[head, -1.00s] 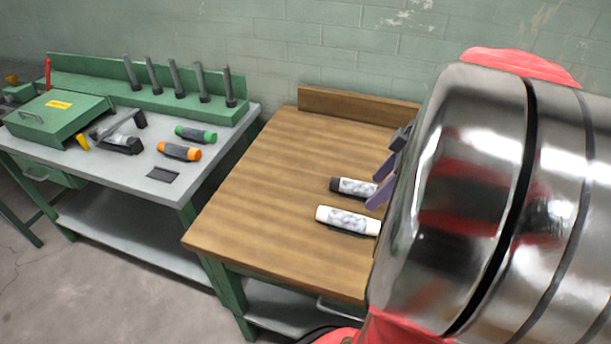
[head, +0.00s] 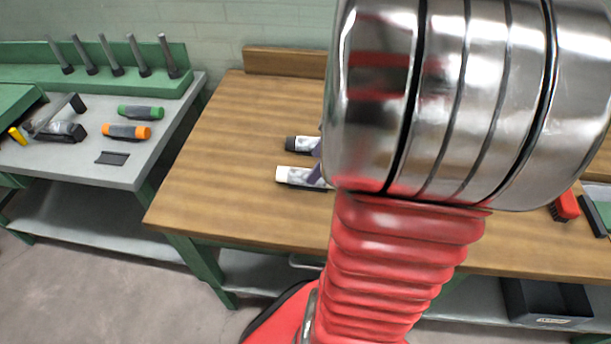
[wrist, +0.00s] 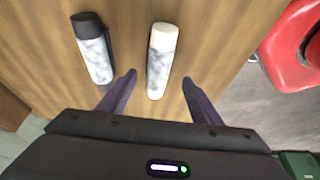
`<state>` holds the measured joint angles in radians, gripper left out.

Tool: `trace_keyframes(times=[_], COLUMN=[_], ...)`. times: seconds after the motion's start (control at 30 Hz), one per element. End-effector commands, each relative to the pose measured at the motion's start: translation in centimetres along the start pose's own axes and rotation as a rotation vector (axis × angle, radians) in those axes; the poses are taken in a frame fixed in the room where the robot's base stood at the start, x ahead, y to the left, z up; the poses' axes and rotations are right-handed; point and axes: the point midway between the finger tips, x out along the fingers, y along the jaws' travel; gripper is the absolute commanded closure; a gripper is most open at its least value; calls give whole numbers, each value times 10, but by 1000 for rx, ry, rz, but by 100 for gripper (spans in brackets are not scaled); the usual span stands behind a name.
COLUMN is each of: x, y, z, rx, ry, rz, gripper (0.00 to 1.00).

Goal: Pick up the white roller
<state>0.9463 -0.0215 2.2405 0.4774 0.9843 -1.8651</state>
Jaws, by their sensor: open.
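The white roller (wrist: 161,61) has a white end and a mottled grey-white sleeve. It lies on the wooden bench top (head: 215,190). In the head view the white roller (head: 300,177) is partly hidden by my arm. My gripper (wrist: 159,80) is open in the wrist view, with a purple finger on either side of the roller's lower end. Nothing is visibly held. In the head view only bits of the purple fingers show. A black-ended roller (wrist: 93,48) lies just left of the white one, outside the left finger.
A grey-topped bench to the left holds a green roller (head: 141,112), an orange roller (head: 127,131) and a green rack (head: 117,68) with several upright pegs. A red brush (head: 564,206) lies at the right. A dark bin (head: 548,302) sits on the lower shelf.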

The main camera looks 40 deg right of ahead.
Motion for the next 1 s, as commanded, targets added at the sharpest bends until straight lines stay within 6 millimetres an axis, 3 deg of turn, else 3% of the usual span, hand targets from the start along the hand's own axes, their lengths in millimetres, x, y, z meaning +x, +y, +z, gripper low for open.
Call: trace_keyframes(times=[0.17, 0.53, 1.0], x=[5, 48, 52], y=[0, 2, 3], z=[1, 4, 4], rx=[1, 2, 2], ry=[0, 0, 0], rz=[-1, -3, 1], gripper=[41, 41, 41])
